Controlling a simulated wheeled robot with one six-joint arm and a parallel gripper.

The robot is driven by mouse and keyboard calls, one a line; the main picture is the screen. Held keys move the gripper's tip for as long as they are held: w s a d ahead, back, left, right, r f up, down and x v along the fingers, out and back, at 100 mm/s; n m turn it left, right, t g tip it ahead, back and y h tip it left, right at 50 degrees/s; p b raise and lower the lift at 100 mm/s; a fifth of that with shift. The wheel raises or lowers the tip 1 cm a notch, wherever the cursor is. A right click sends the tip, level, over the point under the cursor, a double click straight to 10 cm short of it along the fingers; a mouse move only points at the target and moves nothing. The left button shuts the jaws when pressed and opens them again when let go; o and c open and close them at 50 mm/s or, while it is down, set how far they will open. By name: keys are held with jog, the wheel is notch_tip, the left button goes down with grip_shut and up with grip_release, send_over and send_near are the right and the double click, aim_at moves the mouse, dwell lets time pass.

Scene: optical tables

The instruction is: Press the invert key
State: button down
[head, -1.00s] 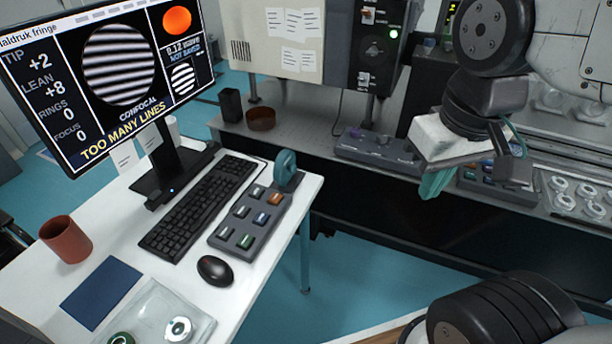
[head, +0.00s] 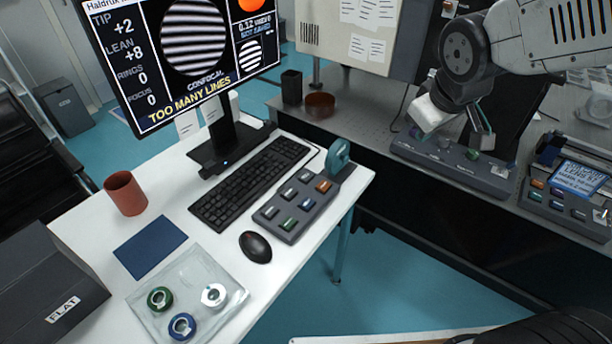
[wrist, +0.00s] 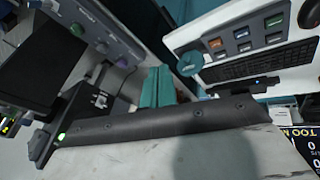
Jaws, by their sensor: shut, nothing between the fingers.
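A grey keypad (head: 297,205) with several orange, green, blue and grey keys lies on the white desk, right of the keyboard. Its key labels are too small to read, so I cannot tell which is the invert key. It also shows at the upper right of the wrist view (wrist: 243,42). My gripper (head: 482,138) is up and to the right of the keypad, well apart from it, in front of the bench. Its teal fingers (wrist: 158,87) are shut and empty in the wrist view. The monitor (head: 185,60) shows striped fringes and "TOO MANY LINES".
A teal ring-shaped thing (head: 338,158) stands at the keypad's far end. A keyboard (head: 250,182), mouse (head: 255,247), brown cup (head: 125,193) and clear tray (head: 150,318) share the desk. A grey knob box (head: 425,158) sits on the bench. Floor shows between desk and bench.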

jog(key=w+a+f+n+t+y, duration=0.2)
jog(key=w+a+f+n, duration=0.45)
jog(key=w+a, duration=0.45)
jog(key=n+y, duration=0.4)
send_over(309, 178)
notch_tip(309, 178, down, 7)
jog(key=shift+f+m, duration=0.25)
jog(key=shift+f, duration=4.3)
jog(key=shift+f, duration=0.1)
jog(key=shift+f, duration=0.3)
jog(key=shift+f, duration=0.4)
jog(key=shift+r, duration=0.15)
jog(key=shift+s+r, duration=0.1)
jog(key=shift+r, duration=0.6)
